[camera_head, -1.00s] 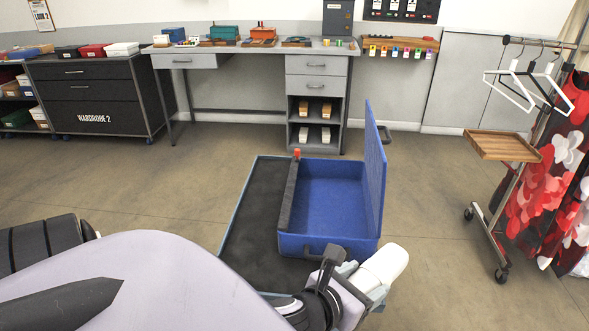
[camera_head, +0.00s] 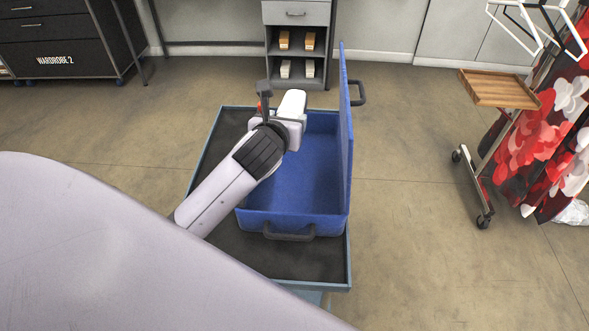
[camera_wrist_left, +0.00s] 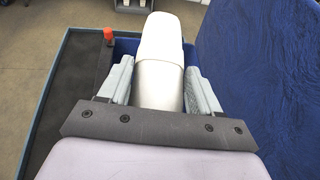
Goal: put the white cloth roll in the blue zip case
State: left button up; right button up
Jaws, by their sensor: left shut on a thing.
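The white cloth roll (camera_head: 291,103) is held in my left gripper (camera_head: 281,118), whose jaws are shut on it. In the left wrist view the roll (camera_wrist_left: 160,65) lies lengthwise between the two grey fingers (camera_wrist_left: 158,88) and points away from the wrist. The blue zip case (camera_head: 300,190) stands open, its lid (camera_head: 346,140) upright at the right side. The gripper and roll show over the far left part of the case. The height of the roll above the case floor is hard to tell. My right gripper is not in view.
The case stands on a dark-lined tray-like surface (camera_head: 283,258) with a raised blue-grey rim. A small orange-red knob (camera_wrist_left: 108,35) is near its far edge. A wheeled rack with a wooden tray (camera_head: 498,89) stands at right. Open floor lies between.

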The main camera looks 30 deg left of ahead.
aim_at(288, 101)
pick_arm(q)
jog(key=shift+n+g+y, duration=0.4)
jog(key=shift+n+y, duration=0.4)
jog(key=w+a+r, duration=0.1)
jog(key=w, duration=0.1)
jog(key=w+a+r, duration=0.1)
jog(key=w+a+r+p, duration=0.1)
jog(key=w+r, duration=0.1)
jog(key=shift+w, duration=0.35)
jog(key=shift+w+f, duration=0.15)
jog(key=shift+f, duration=0.15)
jog(key=shift+f+b, duration=2.55)
jog(key=shift+f, duration=7.1)
jog(key=shift+f, duration=0.1)
jog(key=o, duration=1.1)
